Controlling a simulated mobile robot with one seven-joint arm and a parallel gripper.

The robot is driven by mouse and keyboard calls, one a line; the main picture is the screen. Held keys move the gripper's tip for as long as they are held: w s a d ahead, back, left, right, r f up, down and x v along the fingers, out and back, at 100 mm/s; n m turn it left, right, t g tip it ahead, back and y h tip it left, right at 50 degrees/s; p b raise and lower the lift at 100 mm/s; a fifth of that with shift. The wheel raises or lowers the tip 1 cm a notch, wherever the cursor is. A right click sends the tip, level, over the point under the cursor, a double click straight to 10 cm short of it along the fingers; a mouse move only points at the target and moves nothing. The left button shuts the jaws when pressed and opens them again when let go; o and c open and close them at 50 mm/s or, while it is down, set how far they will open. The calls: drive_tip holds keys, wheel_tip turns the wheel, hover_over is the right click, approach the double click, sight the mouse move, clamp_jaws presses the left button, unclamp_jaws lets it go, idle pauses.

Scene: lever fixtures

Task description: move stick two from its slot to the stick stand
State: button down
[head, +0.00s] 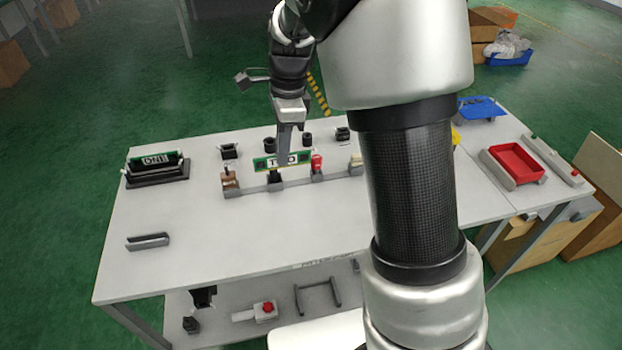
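Stick two is a green and white plate lettered TWO (264,163), at the middle of the table in the head view. It stands above a grey rail with a dark holder (276,182) below it. My gripper (284,156) points down at the plate, and a finger covers its middle letter. I cannot tell whether the fingers close on the plate. A similar plate lettered ONE (157,160) sits in a black stand (158,178) at the table's left; this may be the stick stand.
A red-topped piece (317,162) and a brown piece (229,180) flank the plate on the rail. Several black holders stand behind. A grey bracket (148,241) lies at front left. A red tray (515,163) is at right. My arm hides the table's centre right.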

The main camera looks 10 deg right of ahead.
wheel_tip(320, 180, down, 10)
drive_tip(key=shift+r+b, duration=0.1)
drive_tip(key=shift+b, duration=1.05)
drive_tip(key=shift+f, duration=0.2)
drive_tip(key=c, duration=2.3)
unclamp_jaws()
drive_tip(key=shift+r, duration=0.1)
